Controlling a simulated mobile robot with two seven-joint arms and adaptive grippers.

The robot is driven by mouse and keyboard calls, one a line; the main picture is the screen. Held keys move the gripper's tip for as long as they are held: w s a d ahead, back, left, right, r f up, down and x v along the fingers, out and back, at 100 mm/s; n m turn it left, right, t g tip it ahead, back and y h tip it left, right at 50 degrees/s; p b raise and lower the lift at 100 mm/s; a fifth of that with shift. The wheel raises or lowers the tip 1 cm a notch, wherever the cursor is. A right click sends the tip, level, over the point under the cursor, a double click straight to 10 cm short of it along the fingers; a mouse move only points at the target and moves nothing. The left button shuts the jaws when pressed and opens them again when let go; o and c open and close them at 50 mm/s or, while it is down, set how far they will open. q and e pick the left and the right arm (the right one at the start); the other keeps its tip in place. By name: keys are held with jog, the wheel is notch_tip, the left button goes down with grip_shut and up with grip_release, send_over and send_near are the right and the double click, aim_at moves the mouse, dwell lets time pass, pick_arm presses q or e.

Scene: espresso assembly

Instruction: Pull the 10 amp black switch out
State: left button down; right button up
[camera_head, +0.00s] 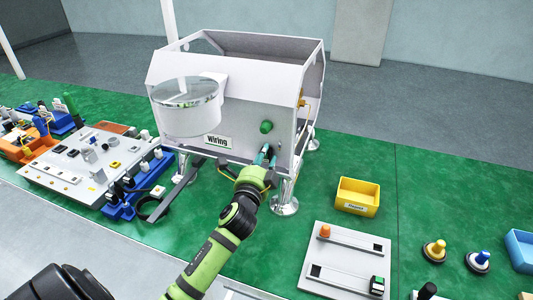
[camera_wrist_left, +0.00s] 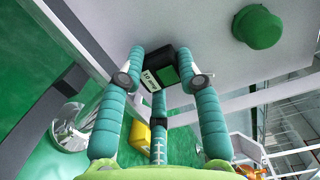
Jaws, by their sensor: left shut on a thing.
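The black switch (camera_wrist_left: 160,66) shows in the left wrist view, with a white label, too small to read surely, and a green face. My left gripper (camera_wrist_left: 160,72) is shut on it, one teal finger on each side. The switch is at the white panel of the machine housing (camera_head: 245,135); I cannot tell whether it is seated in the panel or clear of it. In the head view my left gripper (camera_head: 268,155) is at the housing's lower front, below a green knob (camera_head: 266,127), and its fingers mostly hide the switch. My right gripper is not in view.
A yellow bin (camera_head: 356,208) stands on the green mat right of my left arm. A white board (camera_head: 335,265) with rails and a black-green part (camera_head: 377,286) lies nearer. A parts board (camera_head: 60,170) is on the left. A metal leg (camera_head: 285,203) stands beside my gripper.

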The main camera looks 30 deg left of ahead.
pick_arm(q)
jog(key=shift+s+f, duration=0.1)
jog(key=shift+s, duration=0.25)
jog(key=shift+s+d+p, duration=0.25)
jog(key=shift+s+p, duration=0.1)
jog(key=shift+s, duration=0.35)
dwell(0.5)
jog(key=shift+p+v, duration=0.35)
jog(key=shift+v, duration=1)
jog(key=shift+s+a, duration=0.1)
jog(key=shift+a, duration=0.05)
jog(key=shift+p+v, duration=0.3)
jog(key=shift+v, duration=1.2)
